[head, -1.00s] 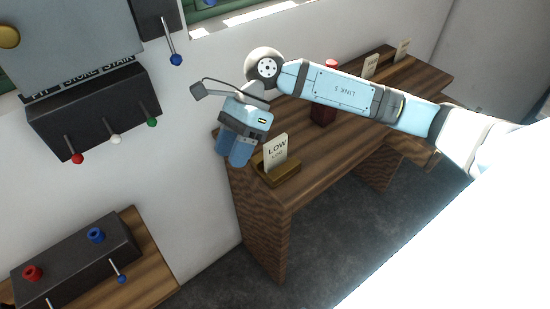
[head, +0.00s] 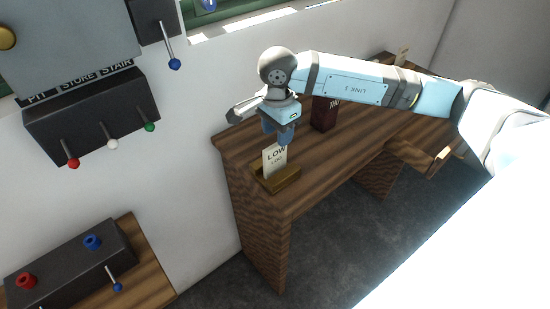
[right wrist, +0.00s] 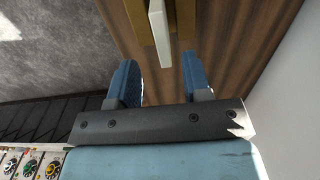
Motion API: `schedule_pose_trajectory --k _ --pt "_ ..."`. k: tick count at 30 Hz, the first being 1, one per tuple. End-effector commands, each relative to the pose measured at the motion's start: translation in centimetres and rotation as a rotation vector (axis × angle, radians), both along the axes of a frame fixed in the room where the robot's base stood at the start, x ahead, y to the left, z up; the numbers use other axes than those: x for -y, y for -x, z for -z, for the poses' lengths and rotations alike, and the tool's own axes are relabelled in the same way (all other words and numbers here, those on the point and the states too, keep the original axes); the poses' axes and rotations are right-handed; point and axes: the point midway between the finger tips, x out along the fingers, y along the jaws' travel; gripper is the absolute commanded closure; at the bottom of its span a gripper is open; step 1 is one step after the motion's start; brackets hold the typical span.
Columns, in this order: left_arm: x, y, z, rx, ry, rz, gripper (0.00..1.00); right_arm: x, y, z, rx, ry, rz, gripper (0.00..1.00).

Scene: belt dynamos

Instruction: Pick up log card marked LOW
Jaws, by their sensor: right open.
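The log card marked LOW (head: 272,161) stands upright in a small wooden holder (head: 284,180) near the left end of the wooden desk. In the right wrist view the card (right wrist: 159,30) shows edge-on as a pale strip in its holder (right wrist: 185,18). My right gripper (head: 277,138) is just above and behind the card in the head view. In the right wrist view its two blue fingers (right wrist: 158,80) are open with nothing between them, and the card stands just beyond the fingertips, roughly in line with the gap. My left gripper is not in view.
Another card (head: 402,56) stands at the far end. Lever panels (head: 92,118) are on the wall at left, and a switch box (head: 70,262) sits below. Grey floor is clear.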

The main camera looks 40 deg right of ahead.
Motion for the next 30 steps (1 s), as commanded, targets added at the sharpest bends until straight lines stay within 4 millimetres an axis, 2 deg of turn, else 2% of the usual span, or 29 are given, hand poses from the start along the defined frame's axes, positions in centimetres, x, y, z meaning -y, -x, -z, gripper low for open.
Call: schedule_pose_trajectory --k 5,12,20,24,26,30 --pt "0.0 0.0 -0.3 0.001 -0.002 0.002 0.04 -0.2 -0.1 1.3 -0.003 0.0 0.001 0.55" --pt "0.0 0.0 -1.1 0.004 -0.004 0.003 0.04 -0.5 -0.2 4.7 -0.003 -0.001 0.0 0.55" --pt "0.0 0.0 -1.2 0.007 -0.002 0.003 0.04 -0.5 -0.3 5.3 0.0 -0.001 0.0 0.55" --pt "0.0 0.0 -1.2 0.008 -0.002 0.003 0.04 -0.5 -0.3 5.3 0.0 -0.001 0.0 0.88" --pt "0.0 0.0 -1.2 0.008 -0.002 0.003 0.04 -0.5 -0.3 5.2 0.0 -0.001 0.0 1.0" --pt "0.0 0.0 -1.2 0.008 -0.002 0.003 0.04 -0.5 -0.3 5.2 0.0 -0.001 0.0 1.0"
